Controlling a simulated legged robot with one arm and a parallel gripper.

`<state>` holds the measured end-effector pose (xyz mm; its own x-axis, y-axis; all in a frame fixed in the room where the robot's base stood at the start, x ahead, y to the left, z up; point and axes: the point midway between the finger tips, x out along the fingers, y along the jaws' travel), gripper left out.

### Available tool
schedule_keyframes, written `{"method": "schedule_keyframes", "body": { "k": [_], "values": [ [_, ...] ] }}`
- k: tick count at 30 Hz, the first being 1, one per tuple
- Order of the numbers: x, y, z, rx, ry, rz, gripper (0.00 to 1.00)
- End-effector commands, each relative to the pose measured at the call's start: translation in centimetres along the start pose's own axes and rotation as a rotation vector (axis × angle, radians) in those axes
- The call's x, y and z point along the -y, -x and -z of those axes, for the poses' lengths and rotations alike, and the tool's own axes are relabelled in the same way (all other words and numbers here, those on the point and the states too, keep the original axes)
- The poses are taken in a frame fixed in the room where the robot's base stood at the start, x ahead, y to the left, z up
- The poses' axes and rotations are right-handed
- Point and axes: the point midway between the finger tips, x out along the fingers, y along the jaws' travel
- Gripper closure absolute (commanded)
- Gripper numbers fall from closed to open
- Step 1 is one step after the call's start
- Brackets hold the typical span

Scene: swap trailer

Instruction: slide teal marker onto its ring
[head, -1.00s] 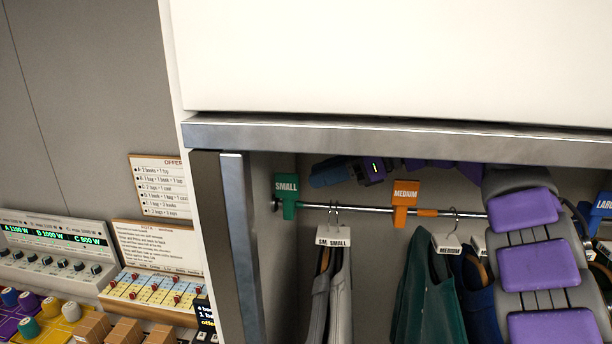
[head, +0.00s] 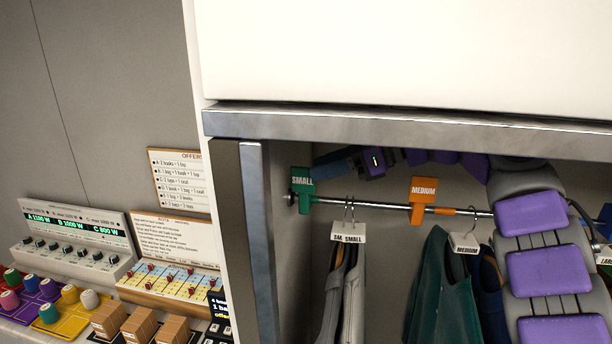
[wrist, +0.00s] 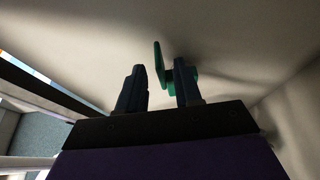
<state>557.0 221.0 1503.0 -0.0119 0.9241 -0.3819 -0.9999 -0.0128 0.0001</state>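The teal marker (head: 302,186), labelled SMALL, hangs on the metal rail at its left end. A short teal band (head: 324,200) lies on the rail just to its right; I cannot tell whether that is the ring. My gripper (head: 318,169) is behind the rail at about the marker's height, close to its right side, its tips partly hidden by the marker. In the wrist view my gripper (wrist: 158,75) has its two dark fingers apart. The teal marker (wrist: 160,62) shows beyond and between them, partly hidden by the right finger. Contact cannot be told.
An orange MEDIUM marker (head: 422,190) sits on the rail beside an orange band (head: 446,211). Hangers with grey clothes (head: 345,295) and a green garment (head: 440,290) hang below. The metal-edged post (head: 262,240) bounds the left. A control panel (head: 75,240) stands outside.

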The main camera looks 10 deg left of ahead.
Motion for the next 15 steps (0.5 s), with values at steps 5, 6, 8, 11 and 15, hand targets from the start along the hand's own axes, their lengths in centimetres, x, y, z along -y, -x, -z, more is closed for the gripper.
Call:
{"method": "schedule_keyframes", "body": {
  "k": [5, 6, 8, 11, 15],
  "values": [
    [-0.1, -2.9, 0.2, -0.003, -0.001, -0.003, 0.66],
    [0.0, -3.4, 0.1, -0.002, 0.000, -0.002, 0.66],
    [0.0, -4.1, 0.1, 0.000, 0.000, -0.001, 0.66],
    [0.0, -4.8, 0.1, 0.000, -0.001, -0.002, 0.66],
    [0.0, -5.0, 0.1, 0.000, 0.000, -0.002, 0.66]
  ]
}}
